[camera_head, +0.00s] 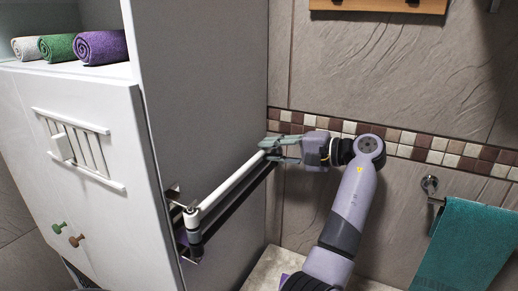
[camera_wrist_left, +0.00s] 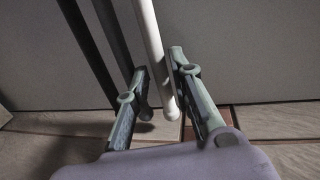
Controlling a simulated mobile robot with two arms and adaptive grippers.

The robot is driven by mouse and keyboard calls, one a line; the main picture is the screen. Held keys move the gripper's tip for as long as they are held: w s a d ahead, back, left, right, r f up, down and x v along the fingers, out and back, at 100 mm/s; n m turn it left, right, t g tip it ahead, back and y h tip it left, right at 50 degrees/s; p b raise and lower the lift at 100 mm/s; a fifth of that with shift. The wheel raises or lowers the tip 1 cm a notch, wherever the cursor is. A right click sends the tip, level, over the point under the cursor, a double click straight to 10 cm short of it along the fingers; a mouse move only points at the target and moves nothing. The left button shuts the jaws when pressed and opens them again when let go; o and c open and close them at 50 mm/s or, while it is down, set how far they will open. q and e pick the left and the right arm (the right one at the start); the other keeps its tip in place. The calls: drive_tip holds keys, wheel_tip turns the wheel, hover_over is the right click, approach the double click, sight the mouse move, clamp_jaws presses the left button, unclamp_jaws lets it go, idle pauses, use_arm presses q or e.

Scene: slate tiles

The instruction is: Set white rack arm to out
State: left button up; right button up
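The white rack arm (camera_head: 230,183) is a slim rod on a wall bracket (camera_head: 186,214) on the cabinet's grey side panel. It points back along the panel, with its free end by my left gripper (camera_head: 276,150). In the left wrist view, the end of the white rack arm (camera_wrist_left: 152,48) lies between the fingers of my left gripper (camera_wrist_left: 160,68). It is close to the right finger, with a small gap to the left finger. The fingers look open around it. My right gripper is not in view.
Dark rack arms (camera_wrist_left: 112,32) lie beside the white one, close to the panel. The white cabinet (camera_head: 75,165) with rolled towels (camera_head: 100,47) stands at the left. A teal towel (camera_head: 465,245) hangs at the right. The tiled wall (camera_head: 390,70) is close behind my gripper.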

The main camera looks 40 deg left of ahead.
use_arm(q)
drive_tip(key=shift+d+r, duration=0.1)
drive_tip(key=shift+d, duration=0.1)
drive_tip(key=shift+c, duration=0.5)
clamp_jaws()
